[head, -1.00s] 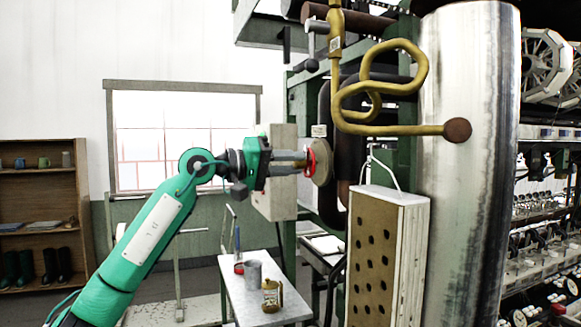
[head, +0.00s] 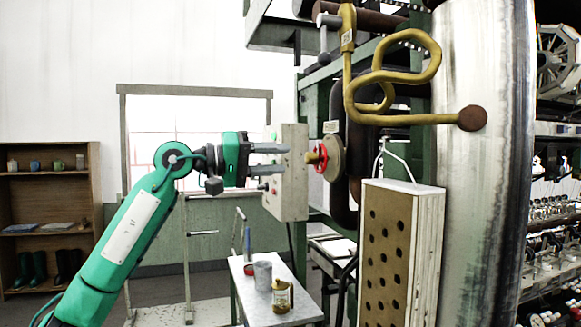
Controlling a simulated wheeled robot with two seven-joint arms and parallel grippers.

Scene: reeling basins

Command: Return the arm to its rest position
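My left arm reaches in from the lower left of the head view, green with a white panel. Its gripper (head: 270,159) points right, with two grey fingers apart and nothing between them. A red valve handwheel (head: 317,158) on a brass stem sits just right of the fingertips, in front of a round tan disc. A gap shows between the fingertips and the wheel. My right gripper is not in the view.
A grey control box (head: 291,195) stands behind the gripper. A small table (head: 300,309) below holds a grey cup (head: 263,274) and a labelled jar (head: 281,296). A yellow bent pipe (head: 400,119), a perforated panel (head: 385,250) and a large metal cylinder (head: 485,170) stand to the right.

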